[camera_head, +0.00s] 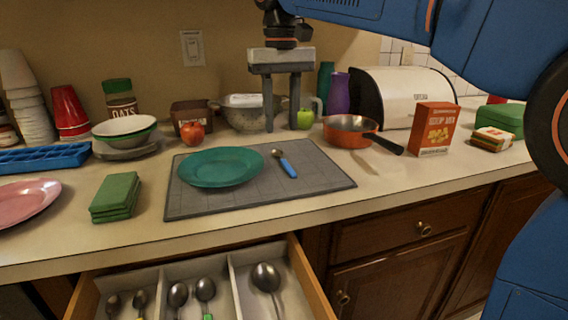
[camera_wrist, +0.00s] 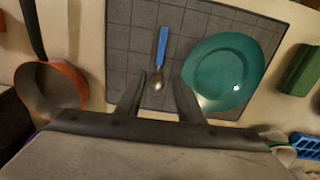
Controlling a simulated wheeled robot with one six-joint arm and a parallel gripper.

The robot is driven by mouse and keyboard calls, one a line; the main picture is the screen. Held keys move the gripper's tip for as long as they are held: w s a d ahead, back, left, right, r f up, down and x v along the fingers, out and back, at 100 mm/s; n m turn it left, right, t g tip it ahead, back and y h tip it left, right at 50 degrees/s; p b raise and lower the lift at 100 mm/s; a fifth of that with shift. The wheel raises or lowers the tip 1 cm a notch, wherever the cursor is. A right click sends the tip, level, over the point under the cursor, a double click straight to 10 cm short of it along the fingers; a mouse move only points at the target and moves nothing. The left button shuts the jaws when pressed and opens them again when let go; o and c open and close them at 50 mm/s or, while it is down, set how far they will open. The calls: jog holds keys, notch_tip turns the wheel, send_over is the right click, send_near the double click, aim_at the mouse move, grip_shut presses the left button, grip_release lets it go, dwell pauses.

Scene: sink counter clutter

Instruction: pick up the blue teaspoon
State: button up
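The blue teaspoon (camera_head: 284,163) lies on the grey mat (camera_head: 330,182), just right of a teal plate (camera_head: 221,167). Its handle is blue and its bowl is metal, pointing toward the back of the counter. My gripper (camera_head: 270,128) is above the counter, behind the mat, pointing down with its fingers apart and nothing between them. In the wrist view the teaspoon (camera_wrist: 160,58) lies beyond the fingertips (camera_wrist: 158,82), its bowl appearing between them and its handle pointing away. The gripper looks higher than the spoon and apart from it.
An orange pan (camera_head: 350,130), a green apple (camera_head: 305,119), a red apple (camera_head: 192,133) and a colander (camera_head: 245,118) stand around my gripper. An open drawer (camera_head: 238,290) with several spoons is below the counter front. The mat's right part is clear.

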aim_at(283, 159)
jog(key=shift+s+d+f, duration=0.1)
jog(key=shift+d+f, duration=0.05)
jog(key=shift+f, duration=3.8)
grip_shut()
